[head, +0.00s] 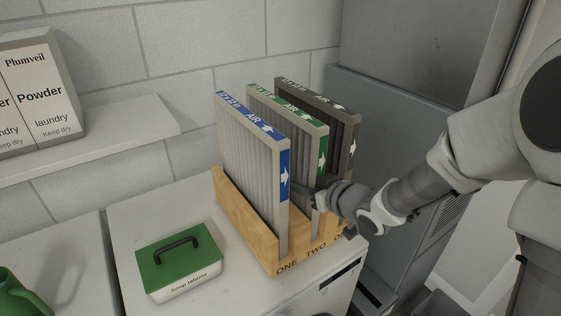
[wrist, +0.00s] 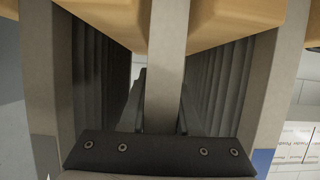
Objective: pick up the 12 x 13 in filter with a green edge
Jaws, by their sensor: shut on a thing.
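The green-edged filter (head: 321,158) stands upright in the middle slot of a wooden rack (head: 241,222), between a blue-edged filter (head: 285,172) and a dark brown-edged one (head: 352,125). Its printed size is too small to read for sure. My gripper (head: 316,198) reaches in from the right, low at the front edge of the green-edged filter. In the wrist view my fingers (wrist: 162,112) are shut on either side of the middle filter's grey frame (wrist: 167,60). The fingertips are partly hidden between the filters.
The rack, lettered ONE and TWO in front, stands on a white appliance top (head: 130,215) near its right edge. A green-lidded box (head: 180,262) lies left of it. A tall grey cabinet (head: 400,130) stands behind. A shelf (head: 110,140) holds laundry powder boxes (head: 40,95).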

